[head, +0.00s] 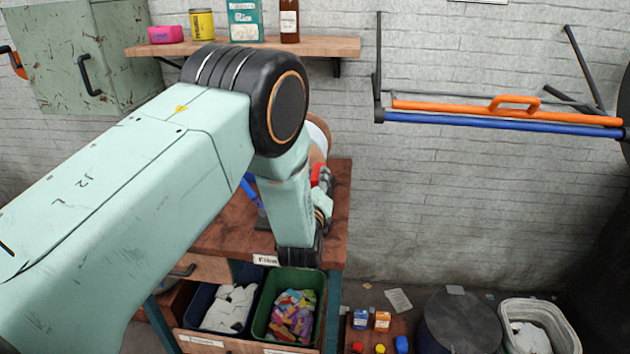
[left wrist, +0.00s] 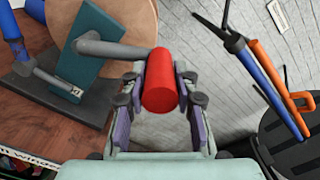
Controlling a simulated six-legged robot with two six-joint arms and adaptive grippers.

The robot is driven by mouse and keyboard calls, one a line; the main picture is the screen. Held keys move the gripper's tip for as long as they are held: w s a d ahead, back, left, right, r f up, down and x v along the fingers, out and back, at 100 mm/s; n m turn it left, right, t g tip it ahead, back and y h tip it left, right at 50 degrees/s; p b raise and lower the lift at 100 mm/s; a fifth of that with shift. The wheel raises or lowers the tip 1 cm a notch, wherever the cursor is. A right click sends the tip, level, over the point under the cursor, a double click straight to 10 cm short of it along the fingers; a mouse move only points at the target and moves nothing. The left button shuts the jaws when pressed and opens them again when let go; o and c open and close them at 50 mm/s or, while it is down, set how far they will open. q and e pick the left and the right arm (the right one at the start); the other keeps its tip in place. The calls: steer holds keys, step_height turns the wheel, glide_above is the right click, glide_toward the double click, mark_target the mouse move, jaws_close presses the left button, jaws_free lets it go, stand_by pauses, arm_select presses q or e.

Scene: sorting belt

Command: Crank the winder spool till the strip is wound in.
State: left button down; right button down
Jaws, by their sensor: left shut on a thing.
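The winder stands on the wooden bench, mostly hidden behind my left arm in the head view. Its tan spool disc (left wrist: 135,18) shows in the left wrist view behind a teal upright plate (left wrist: 88,58) on a dark base (left wrist: 65,100). A grey crank arm (left wrist: 115,49) runs from the plate to the red handle (left wrist: 160,85), which also shows in the head view (head: 317,173). My left gripper (left wrist: 158,95) is shut on the red handle, with fingers on both sides of it. I cannot make out the strip. My right gripper is not in view.
A green bin (head: 258,325) of coloured pieces and a dark blue bin (head: 195,318) of white pieces sit at the bench front. A shelf (head: 330,46) with several containers hangs above. Orange and blue bars (head: 510,115) cross the wall at right. A white basket (head: 570,325) stands on the floor.

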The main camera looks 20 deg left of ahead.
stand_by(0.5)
arm_select(q)
steer(key=c, duration=1)
jaws_free()
steer(key=shift+w+d+f, duration=0.1)
steer(key=v, duration=1.2)
